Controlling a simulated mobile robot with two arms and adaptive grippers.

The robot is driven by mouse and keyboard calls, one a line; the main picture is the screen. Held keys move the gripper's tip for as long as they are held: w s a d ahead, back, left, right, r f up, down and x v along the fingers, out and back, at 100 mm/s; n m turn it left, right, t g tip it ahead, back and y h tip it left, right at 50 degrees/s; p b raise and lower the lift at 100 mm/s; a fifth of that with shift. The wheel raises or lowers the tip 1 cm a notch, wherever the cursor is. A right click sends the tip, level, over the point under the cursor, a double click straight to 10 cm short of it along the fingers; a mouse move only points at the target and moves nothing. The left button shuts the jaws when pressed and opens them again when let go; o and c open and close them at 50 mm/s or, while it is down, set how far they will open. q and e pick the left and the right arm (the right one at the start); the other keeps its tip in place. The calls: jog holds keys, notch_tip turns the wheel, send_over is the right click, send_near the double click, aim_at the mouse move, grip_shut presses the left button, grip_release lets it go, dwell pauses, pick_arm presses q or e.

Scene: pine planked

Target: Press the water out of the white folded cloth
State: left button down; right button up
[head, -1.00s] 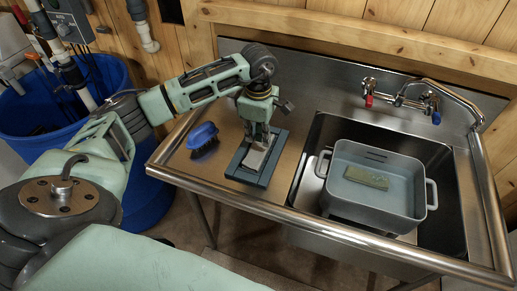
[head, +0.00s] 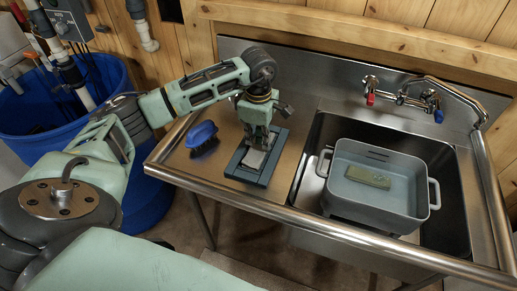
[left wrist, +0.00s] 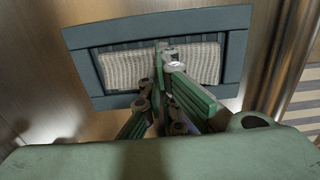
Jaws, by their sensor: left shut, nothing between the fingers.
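The white folded cloth (head: 254,160) lies flat inside a dark blue-grey frame-like tray (head: 240,175) on the steel drainboard. In the left wrist view the cloth (left wrist: 112,71) shows on both sides of my fingers, with its middle hidden behind them. My left gripper (head: 262,148) points down over the cloth; in the left wrist view its fingers (left wrist: 162,50) are closed together with nothing between them. The fingertips are at the cloth, but I cannot tell whether they touch it. My right gripper is not in view.
A blue brush (head: 202,136) lies left of the tray. To the right, a grey tub (head: 375,212) with water and a greenish block (head: 368,177) sits in the sink (head: 447,232). Taps (head: 404,95) stand behind. A raised rim (head: 300,232) edges the counter.

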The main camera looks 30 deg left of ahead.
pick_arm(q)
jog(key=shift+s+f+b, duration=0.2)
jog(key=shift+f+b, duration=0.1)
jog(key=shift+b, duration=0.15)
dwell(0.5)
jog(key=shift+r+b, duration=0.15)
jog(key=shift+b, duration=0.15)
dwell(0.8)
jog(key=shift+b, duration=0.9)
dwell(1.6)
jog(key=shift+w+r+p, duration=0.2)
jog(key=shift+r+p, duration=0.55)
jog(key=shift+r, duration=0.25)
notch_tip(320, 180, up, 6)
jog(key=p, duration=0.3)
jog(key=shift+s, duration=0.1)
